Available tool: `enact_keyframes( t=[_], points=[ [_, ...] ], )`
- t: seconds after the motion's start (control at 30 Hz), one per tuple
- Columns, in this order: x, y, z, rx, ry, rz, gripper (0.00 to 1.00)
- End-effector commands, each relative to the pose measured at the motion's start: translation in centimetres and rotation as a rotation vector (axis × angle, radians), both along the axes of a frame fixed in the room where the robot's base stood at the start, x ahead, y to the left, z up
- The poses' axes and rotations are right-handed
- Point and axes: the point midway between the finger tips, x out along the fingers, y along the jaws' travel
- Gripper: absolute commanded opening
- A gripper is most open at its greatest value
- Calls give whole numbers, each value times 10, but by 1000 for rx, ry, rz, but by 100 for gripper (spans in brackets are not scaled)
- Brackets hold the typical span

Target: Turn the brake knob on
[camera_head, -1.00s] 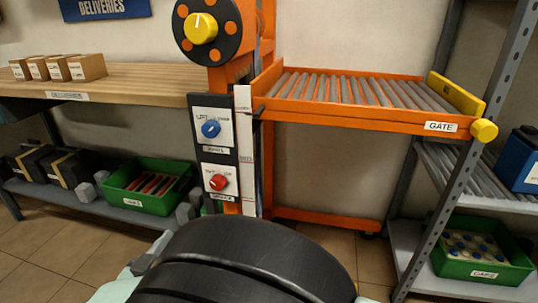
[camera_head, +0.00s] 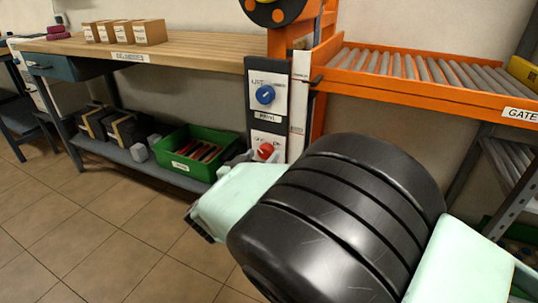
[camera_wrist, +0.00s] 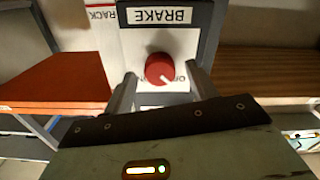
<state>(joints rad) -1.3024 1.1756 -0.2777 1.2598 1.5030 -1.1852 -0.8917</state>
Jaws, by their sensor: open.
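The red brake knob (camera_wrist: 160,68) is on a white plate under a BRAKE label (camera_wrist: 160,15), which reads upside down in the wrist view. A pale pointer line shows on the knob. My gripper (camera_wrist: 160,88) is open, with one finger on each side of the knob; I cannot tell whether they touch it. In the head view the brake knob (camera_head: 266,151) is low on the dark control panel, partly behind my arm. The blue lift knob (camera_head: 265,94) is above it on the same panel.
An orange roller rack (camera_head: 420,90) is to the right of the panel. A wooden bench (camera_head: 200,55) with small cartons is to the left. A green crate (camera_head: 190,160) stands on the low shelf, near my arm.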

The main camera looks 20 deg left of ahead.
Motion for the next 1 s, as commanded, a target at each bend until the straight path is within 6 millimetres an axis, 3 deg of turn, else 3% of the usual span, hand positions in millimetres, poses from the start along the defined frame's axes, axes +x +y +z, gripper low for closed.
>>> enact_keyframes(
  t=[0.33, 0.37, 0.5, 1.0],
  points=[
    [5, -1, 0, 0, 0, 0, 57],
    [5, -1, 0, 0, 0, 0, 52],
    [5, -1, 0, 0, 0, 0, 13],
    [5, -1, -1, 100, -7, -2, 13]
  ],
)
